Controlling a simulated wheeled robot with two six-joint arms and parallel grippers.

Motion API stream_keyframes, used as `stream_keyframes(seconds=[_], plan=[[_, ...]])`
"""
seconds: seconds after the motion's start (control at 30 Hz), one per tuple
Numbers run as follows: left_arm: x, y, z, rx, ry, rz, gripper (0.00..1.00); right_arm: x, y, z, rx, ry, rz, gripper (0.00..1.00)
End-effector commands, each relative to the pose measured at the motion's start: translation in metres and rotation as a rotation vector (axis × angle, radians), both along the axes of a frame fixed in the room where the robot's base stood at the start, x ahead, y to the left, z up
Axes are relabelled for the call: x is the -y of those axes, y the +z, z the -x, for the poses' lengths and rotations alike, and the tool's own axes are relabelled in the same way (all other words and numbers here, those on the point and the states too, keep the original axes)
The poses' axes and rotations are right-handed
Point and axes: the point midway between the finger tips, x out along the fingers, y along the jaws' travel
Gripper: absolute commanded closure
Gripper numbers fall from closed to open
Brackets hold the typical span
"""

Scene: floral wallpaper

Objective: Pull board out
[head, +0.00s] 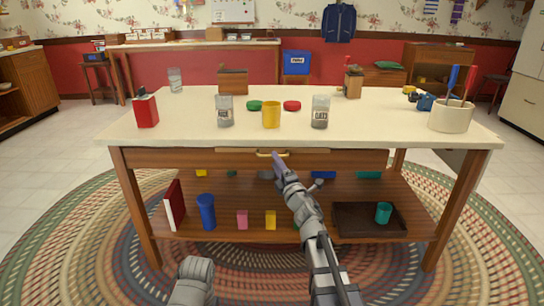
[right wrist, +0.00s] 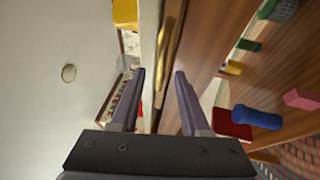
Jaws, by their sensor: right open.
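The board (head: 235,151) shows as a thin wooden front edge just under the white tabletop, lying flush with the table front. A brass handle (head: 264,153) is fixed to its middle. My right gripper (head: 278,158) is at the table front, by the handle's right end in the head view. In the right wrist view the brass handle (right wrist: 171,40) lies ahead of the open, empty fingers (right wrist: 159,78), in line with the gap between them. I cannot tell whether the fingers touch it. Only a grey part of my left arm shows at the bottom; its gripper is not visible.
The white tabletop (head: 350,125) holds a yellow cup (head: 271,115), two glass jars, a red box (head: 145,108) and a crock (head: 450,117) of tools. The lower shelf carries a blue cup (head: 206,212) and a dark tray (head: 350,222). A braided rug lies below.

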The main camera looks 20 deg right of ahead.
Motion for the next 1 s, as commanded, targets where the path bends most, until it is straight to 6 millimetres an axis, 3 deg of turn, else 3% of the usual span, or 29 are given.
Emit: stream_keyframes(seconds=[0.03,0.2,0.53,0.93,1.0], plan=[[0.0,0.003,0.0,0.0,0.0,0.0,0.5,-0.001,0.003,-0.013,0.0,0.0,-0.001,0.54],[0.0,0.007,0.0,0.0,-0.002,0.0,0.5,-0.004,0.007,-0.035,0.0,0.001,-0.001,0.54],[0.0,0.007,0.0,0.0,-0.002,0.0,0.5,-0.005,0.007,-0.038,0.0,0.0,-0.001,0.54],[0.0,0.007,0.0,0.0,-0.002,0.0,0.5,-0.005,0.007,-0.038,0.0,-0.001,-0.001,0.99],[0.0,0.007,0.0,0.0,-0.002,0.0,0.5,-0.005,0.007,-0.038,0.0,-0.001,-0.001,1.0]])
